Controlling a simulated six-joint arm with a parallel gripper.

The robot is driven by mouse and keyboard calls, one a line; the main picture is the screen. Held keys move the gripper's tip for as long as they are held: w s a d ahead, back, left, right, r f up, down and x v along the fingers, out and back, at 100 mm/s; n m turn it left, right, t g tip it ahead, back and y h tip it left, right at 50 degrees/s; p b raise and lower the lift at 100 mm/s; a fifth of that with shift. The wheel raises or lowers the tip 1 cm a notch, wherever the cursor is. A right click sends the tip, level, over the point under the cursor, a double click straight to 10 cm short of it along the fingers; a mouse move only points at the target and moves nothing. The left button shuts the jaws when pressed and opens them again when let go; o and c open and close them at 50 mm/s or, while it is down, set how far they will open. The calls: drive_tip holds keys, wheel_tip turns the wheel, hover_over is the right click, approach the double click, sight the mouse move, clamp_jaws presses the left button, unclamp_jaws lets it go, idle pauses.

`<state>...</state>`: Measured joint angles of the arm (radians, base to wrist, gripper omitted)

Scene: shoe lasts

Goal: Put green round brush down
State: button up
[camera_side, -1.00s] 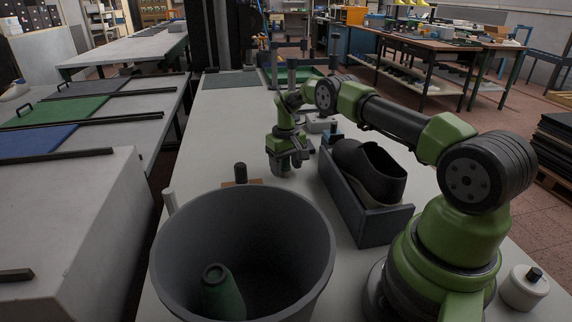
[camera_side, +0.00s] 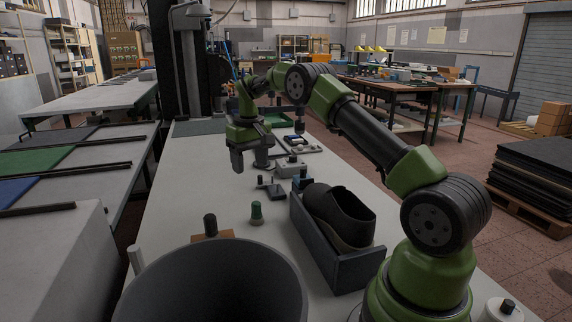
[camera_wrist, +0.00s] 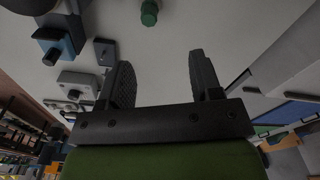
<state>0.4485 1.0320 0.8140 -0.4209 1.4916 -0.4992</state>
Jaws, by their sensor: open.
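The green round brush (camera_side: 256,213) stands upright on the pale table, a small green body with a darker top. It also shows at the top of the wrist view (camera_wrist: 149,13). My gripper (camera_side: 250,167) is above the table, farther back than the brush and apart from it. In the wrist view my gripper (camera_wrist: 161,60) has its two dark fingers spread with nothing between them.
A black-topped item on a brown block (camera_side: 210,228) stands left of the brush. Small fixtures stand behind.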

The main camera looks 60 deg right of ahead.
drive_tip(key=s+a+r+t, duration=0.2)
drive_tip(key=s+a+r, duration=0.2)
drive_tip(key=a+r, duration=0.3)
drive_tip(key=s+a+r+t, duration=0.1)
drive_tip(key=s+a+r, duration=0.4)
drive_tip(key=r, duration=0.4)
drive_tip(key=s+a+t+y, duration=0.1)
drive_tip(key=s+a+t, duration=0.1)
drive_tip(key=s+a, duration=0.3)
drive_tip(key=s+a+f+t+y, duration=0.1)
drive_tip(key=s+a, duration=0.3)
drive_tip(key=s, duration=0.7)
drive_tip(key=shift+s+a+f+t, duration=0.15)
drive_tip(key=shift+s+a+t, duration=0.15)
drive_tip(key=shift+a+t, duration=0.1)
